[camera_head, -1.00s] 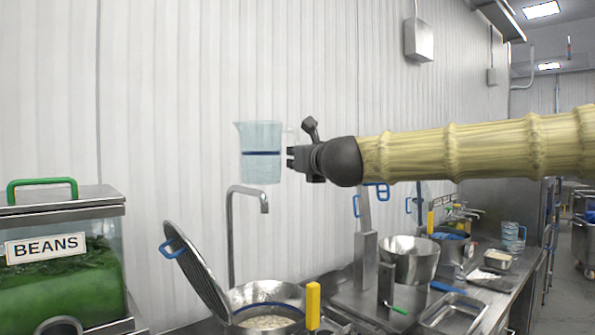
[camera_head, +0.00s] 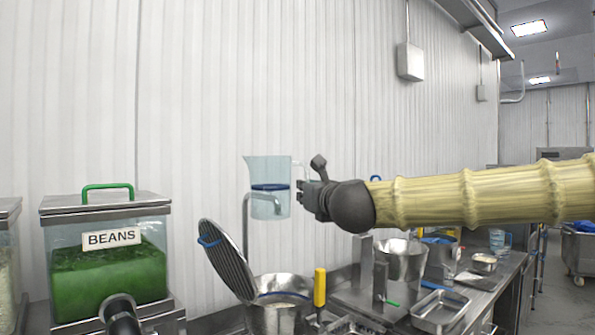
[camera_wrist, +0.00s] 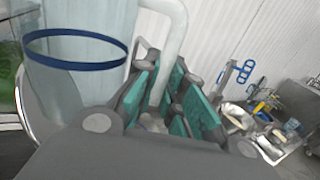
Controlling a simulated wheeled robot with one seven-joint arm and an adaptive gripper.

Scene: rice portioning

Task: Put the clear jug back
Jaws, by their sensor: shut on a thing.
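The clear jug (camera_head: 268,200) is a see-through, bluish jug with a dark blue band. It is held in the air, near upright, in front of the white wall and above the pot. My gripper (camera_head: 303,194) is at its right side, shut on the handle. In the wrist view the jug (camera_wrist: 85,75) fills the upper left, and its pale handle (camera_wrist: 170,45) runs down between the teal pads of my gripper (camera_wrist: 165,95). I cannot see clearly what is inside the jug.
A steel pot (camera_head: 277,310) with its ribbed lid (camera_head: 227,262) tilted open stands below the jug, with a tap behind. The BEANS bin (camera_head: 108,265) is at left. A steel bowl (camera_head: 400,258), a tray (camera_head: 440,312) and another clear jug (camera_head: 497,241) are on the right counter.

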